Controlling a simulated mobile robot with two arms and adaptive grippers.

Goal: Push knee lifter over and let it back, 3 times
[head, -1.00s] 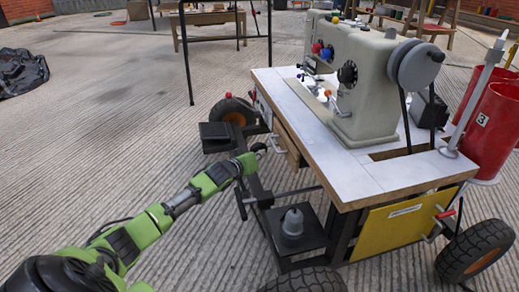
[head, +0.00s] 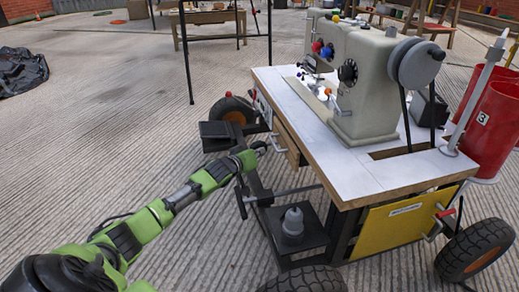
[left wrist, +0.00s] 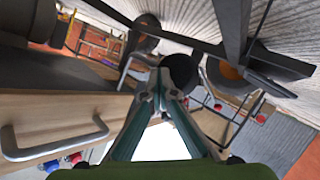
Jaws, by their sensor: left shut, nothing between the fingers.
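The sewing machine (head: 365,80) stands on a wheeled table (head: 300,110). In the left wrist view, what looks like the knee lifter is a dark rounded pad (left wrist: 181,72) just beyond my fingertips, with a bent metal rod beside it. In the head view the pad is small and hard to tell from my gripper under the table's left edge. My left gripper (head: 257,151) reaches in there from the left. In the left wrist view its fingers (left wrist: 160,85) are together with nothing between them, close against the pad; whether they touch is unclear. My right gripper is out of view.
A wooden drawer with a metal handle (left wrist: 52,145) is close beside the left gripper. A black frame, pedal plate (head: 295,235) with a grey bottle (head: 292,222), and wheels (head: 232,110) surround the space below. Red bins (head: 490,130) stand right.

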